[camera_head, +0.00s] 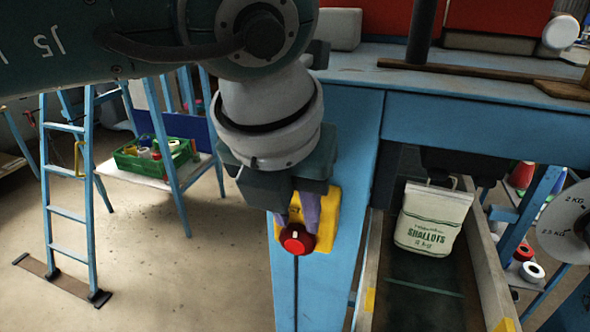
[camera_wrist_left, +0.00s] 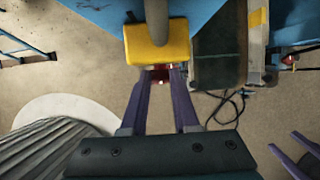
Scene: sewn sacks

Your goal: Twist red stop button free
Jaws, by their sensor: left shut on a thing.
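The red stop button (camera_head: 297,239) sits on a yellow housing (camera_head: 326,214) on the front of the blue machine post. My left gripper (camera_head: 303,215) comes down from above, with its purple fingers on either side of the button, shut on it. In the left wrist view the fingers (camera_wrist_left: 160,78) reach to the yellow housing (camera_wrist_left: 158,42), and only a little of the red button (camera_wrist_left: 160,72) shows between the tips. My right gripper is not visible in the head view; purple fingers at the lower right edge of the wrist view are cut off.
A white sack labelled shallots (camera_head: 432,219) stands in the chute right of the post, between wooden side rails (camera_head: 487,265). A blue stepladder (camera_head: 68,190) and a green crate (camera_head: 152,158) on a stand are at left. A dial scale (camera_head: 566,222) is at right.

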